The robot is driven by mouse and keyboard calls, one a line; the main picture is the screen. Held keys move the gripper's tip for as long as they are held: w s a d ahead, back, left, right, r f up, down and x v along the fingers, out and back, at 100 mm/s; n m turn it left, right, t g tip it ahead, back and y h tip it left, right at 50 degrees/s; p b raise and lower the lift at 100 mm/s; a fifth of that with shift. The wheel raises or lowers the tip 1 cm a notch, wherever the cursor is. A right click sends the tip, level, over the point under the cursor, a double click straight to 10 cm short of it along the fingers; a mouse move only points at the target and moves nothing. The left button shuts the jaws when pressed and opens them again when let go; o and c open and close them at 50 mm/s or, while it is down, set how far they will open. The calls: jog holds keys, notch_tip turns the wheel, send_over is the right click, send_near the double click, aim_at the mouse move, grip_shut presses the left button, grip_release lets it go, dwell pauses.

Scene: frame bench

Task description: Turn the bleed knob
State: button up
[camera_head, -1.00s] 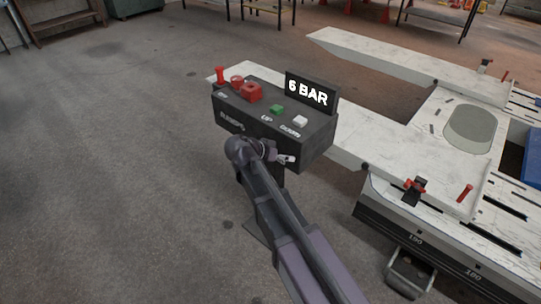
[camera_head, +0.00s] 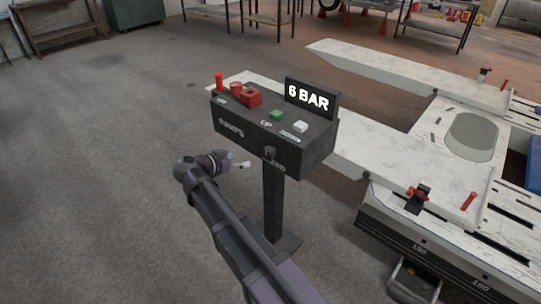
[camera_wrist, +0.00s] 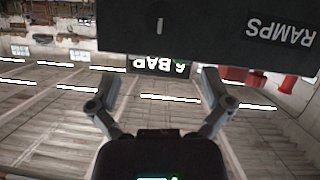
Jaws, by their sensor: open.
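The bleed knob (camera_head: 269,153) is a small dark knob on the front face of the black control box (camera_head: 238,128). Lettering beside it is too small to read. In the wrist view, which is upside down, a dark knob with a light pointer line (camera_wrist: 159,26) shows on the box face (camera_wrist: 215,35). My gripper (camera_head: 243,164) is in front of the box, left of the knob and slightly lower, apart from it. In the wrist view its two fingers (camera_wrist: 158,88) are spread with nothing between them.
The box stands on a post (camera_head: 272,200) and carries red controls (camera_head: 250,97), a green button (camera_head: 276,115), a white button (camera_head: 300,126) and a "6 BAR" display (camera_head: 310,97). A white lift frame (camera_head: 375,140) lies behind and right. The floor at left is clear.

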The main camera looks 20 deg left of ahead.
aim_at(266, 155)
jog(key=b+x, duration=0.4)
jog(key=x, duration=0.8)
jog(key=shift+f+b, duration=0.1)
jog(key=shift+b, duration=0.25)
jog(key=shift+x, duration=0.85)
